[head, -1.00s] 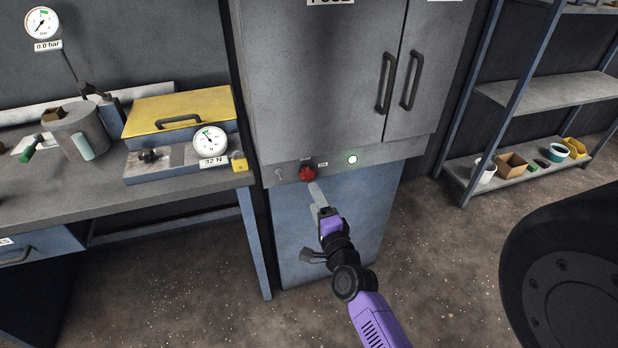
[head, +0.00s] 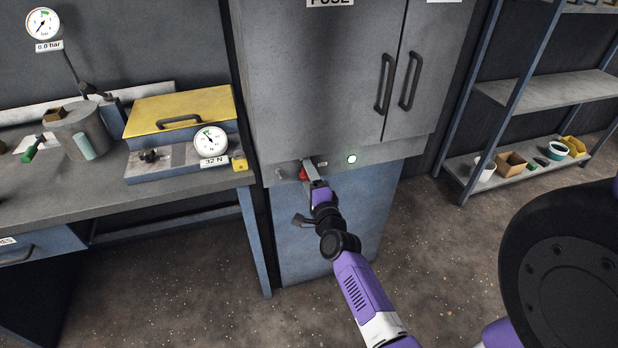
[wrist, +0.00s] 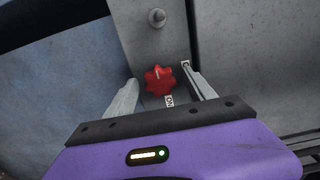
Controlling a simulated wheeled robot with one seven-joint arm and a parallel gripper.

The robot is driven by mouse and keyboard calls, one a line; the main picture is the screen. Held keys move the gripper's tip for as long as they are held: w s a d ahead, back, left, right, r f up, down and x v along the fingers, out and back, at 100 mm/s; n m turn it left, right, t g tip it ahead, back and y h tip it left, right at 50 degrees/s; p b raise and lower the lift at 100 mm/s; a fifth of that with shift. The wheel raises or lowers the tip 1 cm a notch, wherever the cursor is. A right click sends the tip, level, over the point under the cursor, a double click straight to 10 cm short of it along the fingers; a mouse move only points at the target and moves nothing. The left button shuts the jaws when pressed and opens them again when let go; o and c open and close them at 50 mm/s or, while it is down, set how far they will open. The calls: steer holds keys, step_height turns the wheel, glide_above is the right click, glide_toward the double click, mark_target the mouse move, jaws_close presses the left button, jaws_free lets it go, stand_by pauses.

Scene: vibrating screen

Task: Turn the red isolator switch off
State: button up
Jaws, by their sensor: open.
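The red isolator switch (wrist: 158,80) is a lobed knob with a pale mark, on the lower grey panel of the cabinet (head: 330,70). In the wrist view it lies beyond and between the two fingers of my gripper (wrist: 160,92), with a gap on both sides. An "ON" label (wrist: 169,101) is beside it. In the head view my gripper (head: 309,170) is at the panel and partly hides the knob (head: 303,174). My gripper is open and empty. Whether the fingertips touch the panel, I cannot tell.
A small grey toggle (wrist: 157,17) sticks out of the panel near the knob. A lit white-green lamp (head: 352,159) is right of it. A workbench (head: 110,195) with a yellow-lidded box (head: 182,108) stands left. Shelving (head: 540,95) stands right. The floor between is clear.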

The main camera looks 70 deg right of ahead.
steer(key=shift+c, duration=0.4)
steer(key=c, duration=1.2)
steer(key=shift+c, duration=0.2)
steer(key=shift+n, duration=0.3)
steer(key=shift+n+p, duration=3.75)
steer(key=shift+n, duration=4.95)
steer(key=shift+f, duration=0.1)
